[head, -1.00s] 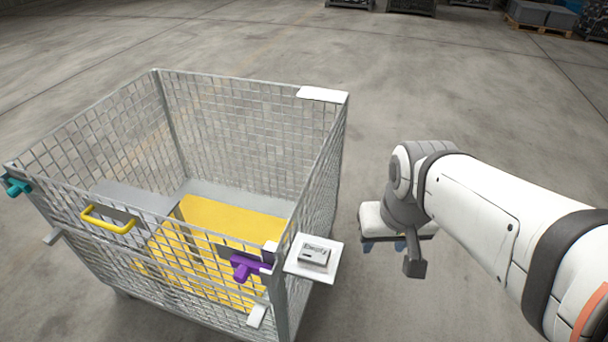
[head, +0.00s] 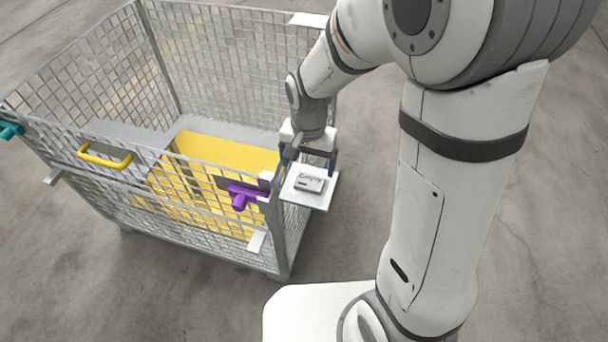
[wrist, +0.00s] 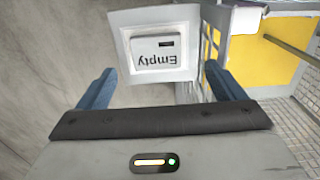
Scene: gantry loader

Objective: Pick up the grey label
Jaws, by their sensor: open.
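The grey label (head: 309,183), a small flat block marked "Empty", lies on a white square plate (head: 296,197) at the cage's near right corner. In the wrist view the label (wrist: 156,54) reads upside down, on the white plate (wrist: 189,14), ahead of my gripper and between the lines of its two blue fingers. My gripper (head: 308,160) is open and empty, just behind and above the plate in the head view. The fingers also show in the wrist view (wrist: 162,86), spread wide and apart from the label.
The wire mesh cage (head: 285,232) stands directly left of the plate. It has a purple latch (head: 240,196), a yellow handle (head: 103,155) and a teal latch (head: 9,131), with yellow panels (head: 226,152) inside. The floor right of the plate is clear.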

